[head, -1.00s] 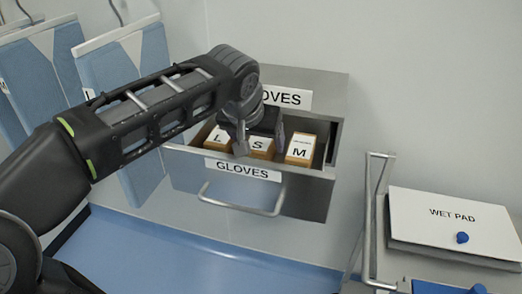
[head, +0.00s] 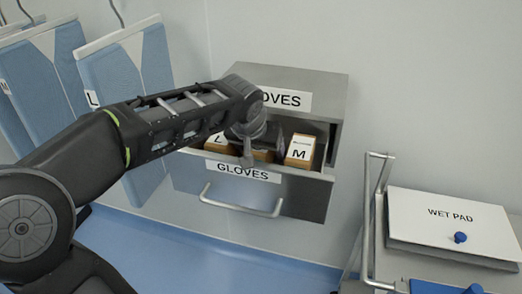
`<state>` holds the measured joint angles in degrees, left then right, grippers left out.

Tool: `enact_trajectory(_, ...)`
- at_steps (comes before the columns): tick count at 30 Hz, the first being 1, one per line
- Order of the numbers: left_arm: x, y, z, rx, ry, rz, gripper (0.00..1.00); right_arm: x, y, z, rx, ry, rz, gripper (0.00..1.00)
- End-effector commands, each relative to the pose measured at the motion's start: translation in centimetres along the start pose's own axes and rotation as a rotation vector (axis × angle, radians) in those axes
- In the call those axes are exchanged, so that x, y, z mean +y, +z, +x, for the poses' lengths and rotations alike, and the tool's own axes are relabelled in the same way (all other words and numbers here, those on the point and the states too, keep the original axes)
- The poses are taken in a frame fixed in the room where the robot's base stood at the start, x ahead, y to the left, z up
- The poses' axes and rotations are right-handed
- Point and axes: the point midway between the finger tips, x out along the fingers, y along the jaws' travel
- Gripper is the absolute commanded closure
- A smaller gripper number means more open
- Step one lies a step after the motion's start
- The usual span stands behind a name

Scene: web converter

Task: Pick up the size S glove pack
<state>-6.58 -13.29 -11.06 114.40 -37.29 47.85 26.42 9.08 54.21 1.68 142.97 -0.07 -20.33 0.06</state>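An open metal drawer (head: 312,172) labelled GLOVES holds a row of glove packs. The L pack (head: 216,143) is on the left, partly covered by my arm, and the M pack (head: 300,150) is on the right. Between them, only a small strip of the size S pack (head: 264,156) shows; its label is hidden by my gripper. My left gripper (head: 259,151) reaches down into the drawer at the S pack, with one finger seen at its left side. The other finger is hard to make out, so I cannot tell whether it grips the pack. My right gripper is out of view.
The drawer's front has a bar handle (head: 242,207). Blue garments (head: 115,85) hang on the left near my arm. A white WET PAD box (head: 453,219) and a metal rail (head: 374,215) stand at the right. The wall above right is clear.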

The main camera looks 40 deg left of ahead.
Motion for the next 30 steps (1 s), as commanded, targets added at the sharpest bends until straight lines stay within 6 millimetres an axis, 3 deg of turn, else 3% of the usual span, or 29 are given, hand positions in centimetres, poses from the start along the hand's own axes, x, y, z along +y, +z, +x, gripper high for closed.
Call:
enact_trajectory(15,0.0,0.0,-0.04,0.0,0.0,-0.001,0.25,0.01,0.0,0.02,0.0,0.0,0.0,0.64)
enact_trajectory(30,0.0,0.0,-0.04,0.0,0.0,-0.001,0.66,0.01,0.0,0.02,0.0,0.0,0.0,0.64)
